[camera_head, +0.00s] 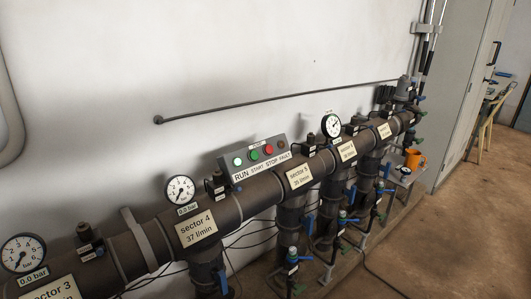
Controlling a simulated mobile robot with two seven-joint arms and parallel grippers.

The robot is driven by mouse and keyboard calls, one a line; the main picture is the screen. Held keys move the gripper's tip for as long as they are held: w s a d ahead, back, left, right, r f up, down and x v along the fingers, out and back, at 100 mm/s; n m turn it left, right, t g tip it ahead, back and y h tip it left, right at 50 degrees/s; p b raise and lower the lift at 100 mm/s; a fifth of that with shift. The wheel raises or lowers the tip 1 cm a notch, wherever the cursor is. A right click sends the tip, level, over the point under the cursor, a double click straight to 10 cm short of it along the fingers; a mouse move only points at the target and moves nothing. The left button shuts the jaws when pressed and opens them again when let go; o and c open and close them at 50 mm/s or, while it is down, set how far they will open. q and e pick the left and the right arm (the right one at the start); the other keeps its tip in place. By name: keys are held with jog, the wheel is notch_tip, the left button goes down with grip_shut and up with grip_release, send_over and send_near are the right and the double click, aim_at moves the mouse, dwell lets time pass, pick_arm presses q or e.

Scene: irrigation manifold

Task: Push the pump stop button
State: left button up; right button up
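The pump control box (226,170) is a small grey box on the wall side of the manifold, near the middle of the head view. Its red stop button (268,149) sits above the label STOP. To its left is the green start button (254,155), and further left a pale RUN lamp (238,161). A dark FAULT lamp (282,143) is at the right end. Nothing covers the buttons. Neither of my grippers shows in this view.
A thick dark manifold pipe (240,207) with sector labels runs diagonally in front of the box. Pressure gauges (180,189) and valves rise from it. An orange mug (413,159) stands at the right. A grey cabinet (462,80) stands behind. The brown floor at right is mostly clear.

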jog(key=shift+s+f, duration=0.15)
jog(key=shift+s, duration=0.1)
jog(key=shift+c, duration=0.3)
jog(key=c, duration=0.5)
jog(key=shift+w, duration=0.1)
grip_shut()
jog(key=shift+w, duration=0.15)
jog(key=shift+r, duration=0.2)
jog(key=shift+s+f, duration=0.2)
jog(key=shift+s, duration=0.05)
